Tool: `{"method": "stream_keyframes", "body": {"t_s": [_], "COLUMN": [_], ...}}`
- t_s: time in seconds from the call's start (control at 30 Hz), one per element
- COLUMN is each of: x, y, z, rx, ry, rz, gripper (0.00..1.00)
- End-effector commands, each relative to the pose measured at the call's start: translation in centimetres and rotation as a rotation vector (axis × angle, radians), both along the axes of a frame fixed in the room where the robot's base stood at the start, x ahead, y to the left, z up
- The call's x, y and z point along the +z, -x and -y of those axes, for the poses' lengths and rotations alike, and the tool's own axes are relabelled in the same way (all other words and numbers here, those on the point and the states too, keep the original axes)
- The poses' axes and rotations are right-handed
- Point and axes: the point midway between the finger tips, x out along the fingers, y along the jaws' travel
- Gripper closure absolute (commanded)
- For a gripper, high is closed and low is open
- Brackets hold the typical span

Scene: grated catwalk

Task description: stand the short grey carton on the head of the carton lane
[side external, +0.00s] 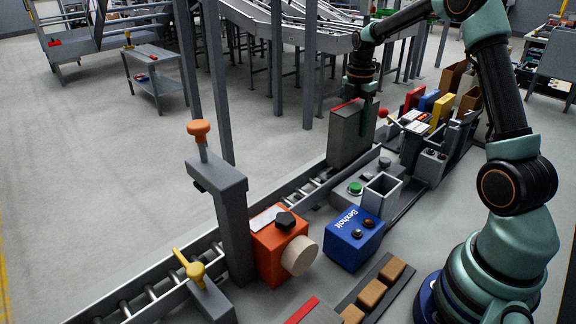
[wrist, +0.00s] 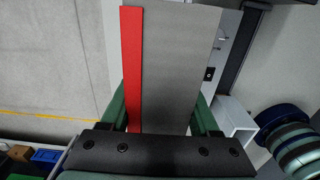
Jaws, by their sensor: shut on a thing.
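A grey carton with a red stripe on its top edge (side external: 346,138) is upright at the far end of the roller lane (side external: 304,193). I cannot tell whether its base touches the lane or hangs just above it. My gripper (side external: 368,112) comes down at the carton's right side, shut on it. In the wrist view the carton (wrist: 178,60) fills the middle, with its red stripe on the left and a green finger of my gripper (wrist: 160,112) on either side. Another grey, red-striped box (side external: 316,314) is cut off at the bottom edge of the side view.
An orange unit (side external: 279,256), a blue box (side external: 354,240) and a green-button panel (side external: 354,188) stand right of the lane. A grey post with an orange knob (side external: 199,132) rises beside it. Coloured binders or boxes (side external: 441,110) stand right of the carton.

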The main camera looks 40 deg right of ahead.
Motion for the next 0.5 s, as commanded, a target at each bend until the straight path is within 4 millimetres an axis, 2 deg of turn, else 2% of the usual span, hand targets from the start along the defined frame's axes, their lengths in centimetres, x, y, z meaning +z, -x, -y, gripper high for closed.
{"method": "stream_keyframes", "body": {"t_s": [0.5], "x": [-1.6], "y": [0.0], "z": [0.0], "rx": [0.0], "ry": [0.0], "rz": [0.0], "gripper": [0.94]}}
